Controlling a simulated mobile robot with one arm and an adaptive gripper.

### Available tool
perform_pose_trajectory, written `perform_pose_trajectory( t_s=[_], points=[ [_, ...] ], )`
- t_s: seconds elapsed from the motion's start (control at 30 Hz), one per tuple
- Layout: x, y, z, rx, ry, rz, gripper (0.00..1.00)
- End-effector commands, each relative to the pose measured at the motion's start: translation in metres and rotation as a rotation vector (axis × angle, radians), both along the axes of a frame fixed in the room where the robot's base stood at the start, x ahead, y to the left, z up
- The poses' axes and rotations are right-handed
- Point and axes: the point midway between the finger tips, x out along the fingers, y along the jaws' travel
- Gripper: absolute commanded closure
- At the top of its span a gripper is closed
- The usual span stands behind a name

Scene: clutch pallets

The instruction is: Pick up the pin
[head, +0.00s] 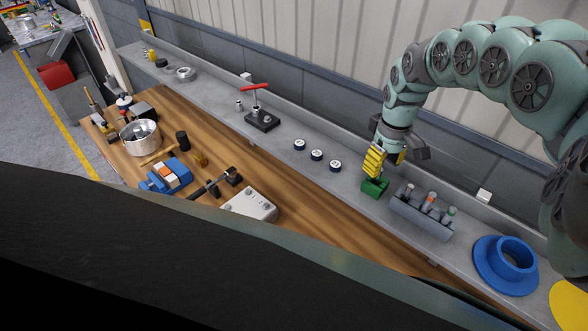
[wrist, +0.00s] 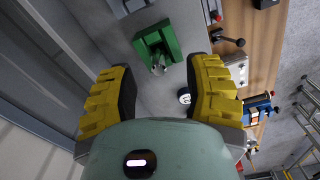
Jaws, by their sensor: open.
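A small grey metal piece, which looks like the pin (wrist: 158,68), stands at a green block (wrist: 172,38) in the wrist view. The green block also shows in the head view (head: 375,188), on the grey ledge under my gripper. My gripper (wrist: 160,70) has yellow fingers with dark pads, spread wide with nothing held. In the wrist view the pin shows between the fingertips, and I see no contact. In the head view my gripper (head: 374,173) points down just above the block and hides the pin.
A grey holder (head: 421,215) with several small upright pieces stands close to the right of the green block. A blue flanged ring (head: 505,264) is farther right. Several dark round pieces (head: 317,155) lie to the left. A wall runs behind the ledge (head: 350,183).

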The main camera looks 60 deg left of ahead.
Motion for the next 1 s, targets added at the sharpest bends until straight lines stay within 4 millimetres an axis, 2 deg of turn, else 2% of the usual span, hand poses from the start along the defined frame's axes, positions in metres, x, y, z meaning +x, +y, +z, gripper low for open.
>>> perform_pose_trajectory(
  t_s=[0.27,0.6,0.97,1.0],
  points=[
    [-0.003,0.007,-0.018,0.000,0.006,0.005,0.50],
    [0.000,0.007,-0.042,-0.002,0.002,0.002,0.50],
    [0.001,0.006,-0.045,-0.005,-0.001,0.002,0.50],
    [0.001,0.006,-0.044,-0.005,-0.001,0.002,0.47]
  ],
)
